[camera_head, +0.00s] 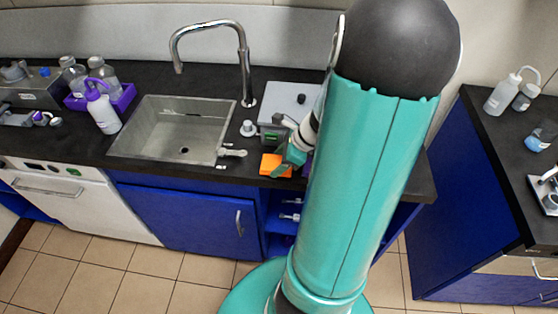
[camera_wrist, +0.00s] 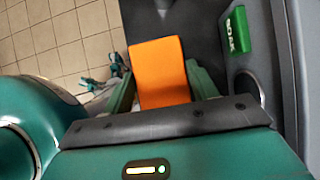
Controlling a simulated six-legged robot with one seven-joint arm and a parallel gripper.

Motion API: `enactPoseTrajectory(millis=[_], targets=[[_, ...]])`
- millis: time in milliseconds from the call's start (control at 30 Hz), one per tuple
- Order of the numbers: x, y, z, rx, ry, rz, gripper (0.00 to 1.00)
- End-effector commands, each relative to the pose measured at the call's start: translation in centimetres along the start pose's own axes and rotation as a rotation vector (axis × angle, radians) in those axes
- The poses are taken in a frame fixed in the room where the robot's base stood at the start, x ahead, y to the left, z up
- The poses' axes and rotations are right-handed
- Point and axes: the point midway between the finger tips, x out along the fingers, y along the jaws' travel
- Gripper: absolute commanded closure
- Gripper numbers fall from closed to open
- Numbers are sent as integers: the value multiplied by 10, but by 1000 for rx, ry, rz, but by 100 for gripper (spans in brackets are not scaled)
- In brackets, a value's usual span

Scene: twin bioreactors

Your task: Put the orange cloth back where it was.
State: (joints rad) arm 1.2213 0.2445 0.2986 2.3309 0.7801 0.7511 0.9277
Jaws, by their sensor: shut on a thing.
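The orange cloth (camera_head: 274,165) is at the front edge of the dark counter, right of the sink, in the head view. In the wrist view the orange cloth (camera_wrist: 160,72) looks like a flat folded rectangle between the two green fingers. My gripper (camera_head: 291,158) is at the cloth, low over the counter, and is shut on it. In the wrist view my gripper (camera_wrist: 163,88) has a finger on each side of the cloth. I cannot tell whether the cloth touches the counter.
A grey device (camera_head: 290,105) stands behind my gripper, with a green label reading "SOAK" (camera_wrist: 237,30) beside it in the wrist view. The sink (camera_head: 180,130) with a tall faucet (camera_head: 243,70) is to the left. A wash bottle (camera_head: 103,110) and a purple rack (camera_head: 122,98) stand further left.

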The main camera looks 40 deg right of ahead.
Motion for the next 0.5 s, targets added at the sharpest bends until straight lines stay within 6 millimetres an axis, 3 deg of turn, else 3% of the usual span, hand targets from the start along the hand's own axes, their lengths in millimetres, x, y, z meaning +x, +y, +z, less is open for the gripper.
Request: enactPoseTrajectory(millis=[400, 433, 500], targets=[[8, 0, -5, 0, 0, 0, 63], [8, 0, -5, 0, 0, 0, 38], [7, 0, -5, 0, 0, -1, 24]])
